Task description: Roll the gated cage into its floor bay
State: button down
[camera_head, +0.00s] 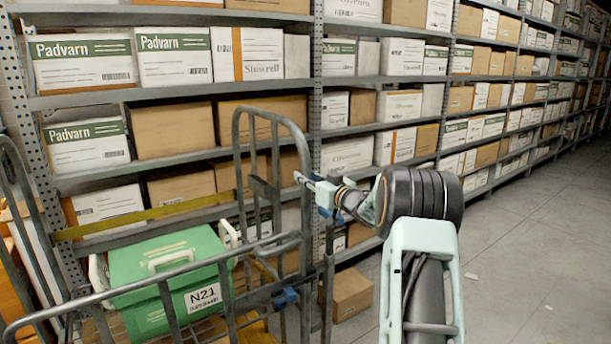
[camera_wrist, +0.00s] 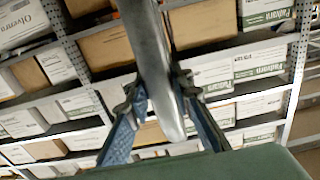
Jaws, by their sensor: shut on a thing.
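The cage (camera_head: 291,245) is a grey tubular frame on the left of the head view, close to the racks. It has tall rounded end frames and a lower side rail in front. A green lidded box (camera_head: 172,262) labelled N21 sits inside it. My gripper (camera_head: 318,188) is at the cage's right end frame. In the wrist view my gripper (camera_wrist: 160,98) has its two blue fingers on either side of a grey tube (camera_wrist: 152,60) and is shut on it. The cage's wheels are hidden, and I cannot make out a marked floor bay.
Racks of cartons (camera_head: 240,52) run along the back and away to the right. A brown carton (camera_head: 347,293) is low by the rack foot, right of the cage. The grey aisle floor (camera_head: 535,245) on the right is mostly clear, with small pale scraps on it.

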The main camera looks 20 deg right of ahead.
jog(key=shift+s+a+r, duration=0.15)
jog(key=shift+s+a, duration=0.05)
jog(key=shift+a, duration=0.8)
jog(key=c, duration=2)
grip_release()
jog(key=shift+d, duration=0.1)
jog(key=shift+o, duration=1.3)
jog(key=shift+w+d, duration=0.2)
jog(key=shift+d, duration=0.05)
jog(key=shift+o, duration=0.3)
jog(key=shift+d, duration=0.15)
jog(key=shift+d, duration=0.1)
jog(key=v, duration=1.1)
jog(key=shift+s, duration=0.45)
